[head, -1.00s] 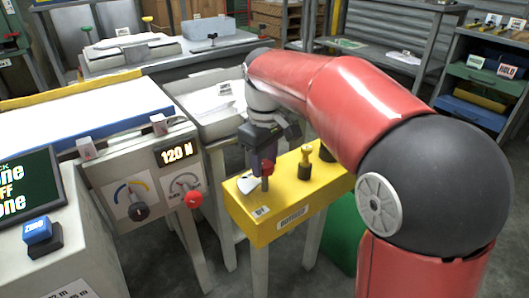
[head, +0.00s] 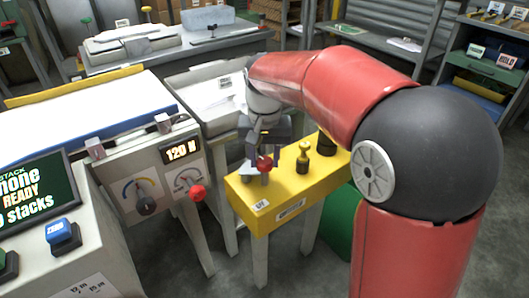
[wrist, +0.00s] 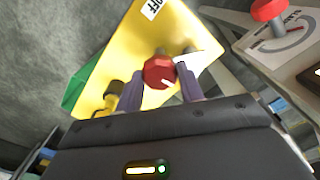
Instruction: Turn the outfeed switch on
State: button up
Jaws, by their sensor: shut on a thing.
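The outfeed box (head: 246,193) is a yellow block on pale legs, with a label on its front. A red knob (head: 264,163) stands on its top near the left end. In the wrist view the red knob (wrist: 158,71) has a white mark and sits between my two purple fingers. My gripper (wrist: 160,84) is shut on this knob. In the head view my gripper (head: 262,157) comes down on it from above and behind. An "OFF" label (wrist: 151,8) shows on the box in the wrist view.
A yellow-topped post (head: 303,157) stands on the box right of the knob. A screen (head: 36,198) reads "none", "READY", "0 stacks".

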jog(key=shift+m, duration=0.7)
jog(key=o, duration=1)
notch_tip(320, 180, up, 8)
jog(key=shift+f+p, duration=0.1)
jog(key=shift+p, duration=0.55)
